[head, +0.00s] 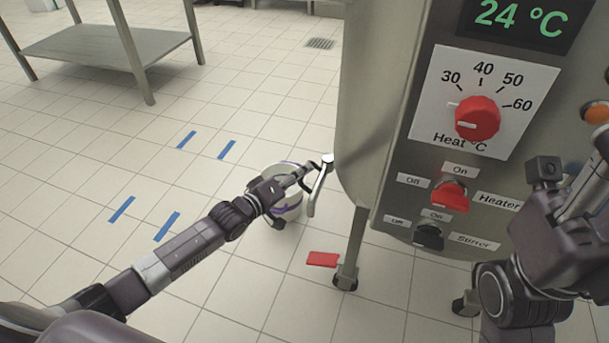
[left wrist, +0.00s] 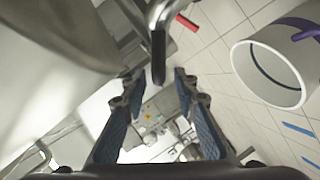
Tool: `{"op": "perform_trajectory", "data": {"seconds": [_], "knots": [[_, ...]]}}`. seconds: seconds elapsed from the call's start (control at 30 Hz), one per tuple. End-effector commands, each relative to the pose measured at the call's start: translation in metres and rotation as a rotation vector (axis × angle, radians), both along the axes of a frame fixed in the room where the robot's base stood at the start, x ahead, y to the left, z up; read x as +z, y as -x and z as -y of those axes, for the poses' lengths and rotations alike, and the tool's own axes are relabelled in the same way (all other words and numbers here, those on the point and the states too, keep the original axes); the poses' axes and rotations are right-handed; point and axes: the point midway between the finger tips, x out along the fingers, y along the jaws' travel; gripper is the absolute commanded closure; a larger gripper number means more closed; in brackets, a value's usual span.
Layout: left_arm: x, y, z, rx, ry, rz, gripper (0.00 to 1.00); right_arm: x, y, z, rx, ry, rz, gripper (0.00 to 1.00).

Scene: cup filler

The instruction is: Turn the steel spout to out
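The steel spout (head: 319,186) comes off the lower left side of the steel tank (head: 375,100) and hangs down at a slant. My left gripper (head: 308,172) is at the spout, close to its upper part. In the left wrist view the spout (left wrist: 159,16) comes down from the top edge, and its darker end reaches towards the gap between the fingertips of my left gripper (left wrist: 157,78). Those fingers are spread apart, and I see no contact. My right gripper (head: 573,160) is at the right edge, in front of the panel, with its fingers apart and empty.
A white bucket with a purple band (head: 284,207) stands on the floor behind my left gripper; it also shows in the left wrist view (left wrist: 246,70). A red floor marker (head: 322,259) lies near a tank leg (head: 354,245). The panel carries a red heat knob (head: 478,118) and switches.

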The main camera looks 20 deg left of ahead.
Motion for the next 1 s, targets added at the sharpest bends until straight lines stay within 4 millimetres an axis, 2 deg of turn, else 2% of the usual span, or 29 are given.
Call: {"op": "perform_trajectory", "data": {"seconds": [0.2,0.53,0.8,1.0], "knots": [[-0.005,-0.017,0.006,-0.001,-0.001,0.001,0.73,0.004,0.006,-0.001,-0.001,0.002,0.035,0.6],[-0.004,-0.019,0.007,0.0,0.0,0.0,0.73,0.006,0.006,-0.001,-0.002,0.003,0.038,0.6],[-0.004,-0.019,0.007,0.0,0.0,0.0,1.0,0.006,0.006,-0.001,-0.002,0.003,0.038,0.6],[-0.004,-0.019,0.007,0.0,0.0,0.0,1.0,0.006,0.006,-0.001,-0.002,0.003,0.038,0.6]]}}
